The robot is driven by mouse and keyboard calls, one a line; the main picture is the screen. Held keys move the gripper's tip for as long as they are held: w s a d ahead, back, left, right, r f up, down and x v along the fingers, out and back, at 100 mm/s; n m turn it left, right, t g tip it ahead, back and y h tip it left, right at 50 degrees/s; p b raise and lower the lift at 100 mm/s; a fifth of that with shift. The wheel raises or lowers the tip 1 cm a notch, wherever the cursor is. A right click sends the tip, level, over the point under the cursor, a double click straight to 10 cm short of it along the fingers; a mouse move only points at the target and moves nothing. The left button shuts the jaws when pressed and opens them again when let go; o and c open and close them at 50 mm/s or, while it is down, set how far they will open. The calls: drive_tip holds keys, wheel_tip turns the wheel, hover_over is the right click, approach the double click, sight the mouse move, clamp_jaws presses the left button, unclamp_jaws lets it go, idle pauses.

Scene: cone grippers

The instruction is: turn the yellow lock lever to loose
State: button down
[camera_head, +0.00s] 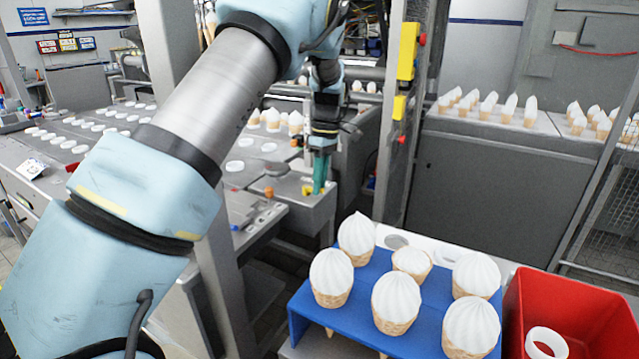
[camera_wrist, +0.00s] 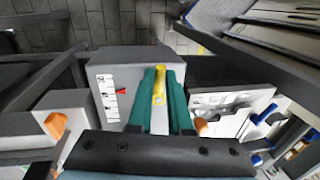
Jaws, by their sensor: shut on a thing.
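The yellow lock lever (camera_wrist: 160,82) lies between my teal gripper fingers in the wrist view, on the near side of a grey block (camera_wrist: 110,62). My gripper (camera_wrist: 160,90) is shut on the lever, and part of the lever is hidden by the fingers. A white label (camera_wrist: 107,97) with dark marks and a red pointer (camera_wrist: 122,91) is on the block, left of the lever; the writing is too small to read. In the head view my gripper (camera_head: 319,178) points down at the machine's end, and a small yellow patch (camera_head: 307,190) shows beside the fingers.
A grey post (camera_head: 393,110) stands right of my gripper. Metal plates (camera_wrist: 235,102) lie close right of it in the wrist view.

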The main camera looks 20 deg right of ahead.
drive_tip(key=shift+s+m, duration=0.1)
drive_tip(key=shift+m, duration=0.2)
drive_tip(key=m, duration=0.2)
drive_tip(key=a+m, duration=0.1)
drive_tip(key=shift+s+m+t, duration=0.3)
drive_tip(key=shift+m, duration=0.1)
drive_tip(key=m, duration=0.1)
drive_tip(key=a+m, duration=0.1)
drive_tip(key=m, duration=0.1)
drive_tip(key=m+t+b, duration=0.1)
drive_tip(key=shift+s+a, duration=0.1)
drive_tip(key=shift+a, duration=0.15)
drive_tip(key=m, duration=0.2)
drive_tip(key=a+m, duration=0.1)
drive_tip(key=m, duration=0.1)
drive_tip(key=shift+a+t, duration=0.1)
drive_tip(key=shift+t, duration=0.2)
drive_tip(key=shift+w+a+m+t+b, duration=0.1)
drive_tip(key=shift+w+a+m+b, duration=0.1)
drive_tip(key=shift+m, duration=0.55)
drive_tip(key=shift+w+a+m+t+b, duration=0.1)
drive_tip(key=shift+a+m, duration=0.1)
drive_tip(key=shift+m, duration=0.6)
drive_tip(key=shift+w+a+m+t+b, duration=0.1)
drive_tip(key=shift+w+a+m+b, duration=0.1)
drive_tip(key=shift+m, duration=0.55)
drive_tip(key=c, duration=0.8)
unclamp_jaws()
drive_tip(key=shift+c, duration=0.2)
